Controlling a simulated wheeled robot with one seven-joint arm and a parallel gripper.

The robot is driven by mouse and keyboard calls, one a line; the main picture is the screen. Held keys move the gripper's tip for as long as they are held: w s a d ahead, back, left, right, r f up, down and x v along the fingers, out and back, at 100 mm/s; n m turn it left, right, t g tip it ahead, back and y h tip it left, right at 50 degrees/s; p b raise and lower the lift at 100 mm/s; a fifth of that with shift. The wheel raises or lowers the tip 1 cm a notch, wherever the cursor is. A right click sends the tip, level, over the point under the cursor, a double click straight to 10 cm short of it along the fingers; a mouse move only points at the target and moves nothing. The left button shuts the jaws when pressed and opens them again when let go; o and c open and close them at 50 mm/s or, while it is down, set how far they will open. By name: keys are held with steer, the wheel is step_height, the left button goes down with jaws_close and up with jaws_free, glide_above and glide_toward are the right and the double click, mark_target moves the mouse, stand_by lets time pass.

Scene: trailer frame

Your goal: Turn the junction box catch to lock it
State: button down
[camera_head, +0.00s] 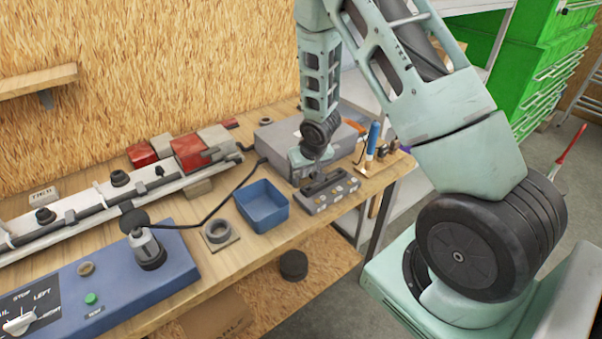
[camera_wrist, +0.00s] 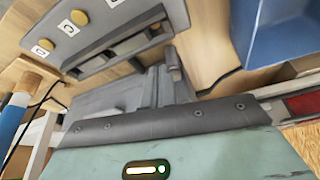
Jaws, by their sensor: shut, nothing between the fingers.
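A low grey unit (camera_head: 330,196) with several small brass-coloured knobs lies near the front edge of the bench. It also shows in the wrist view (camera_wrist: 95,50), at the upper left, with white labels beside its knobs. A larger grey box (camera_head: 272,133) stands behind it, partly hidden by my arm. I cannot tell for certain which of the two is the junction box, and I cannot make out the catch. My gripper (camera_head: 317,172) points down just over the low grey unit, shut and empty. Whether its fingertips touch the unit is unclear.
A blue bin (camera_head: 262,205) stands just left of the low unit. A blue-handled tool (camera_head: 373,137) stands upright to the right. A black cable, a ring on a plate (camera_head: 218,232) and a blue control panel (camera_head: 110,285) are further left on the bench.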

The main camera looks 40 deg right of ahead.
steer(key=shift+w+d+n+y+p, duration=0.1)
steer(key=shift+d+n+y+p, duration=0.2)
steer(key=shift+n, duration=0.35)
steer(key=shift+w+d+n+y+p, duration=0.1)
steer(key=shift+n+y+p, duration=0.2)
steer(key=shift+n, duration=0.35)
steer(key=shift+a, duration=0.1)
steer(key=shift+w+a, duration=0.1)
steer(key=shift+a, duration=0.6)
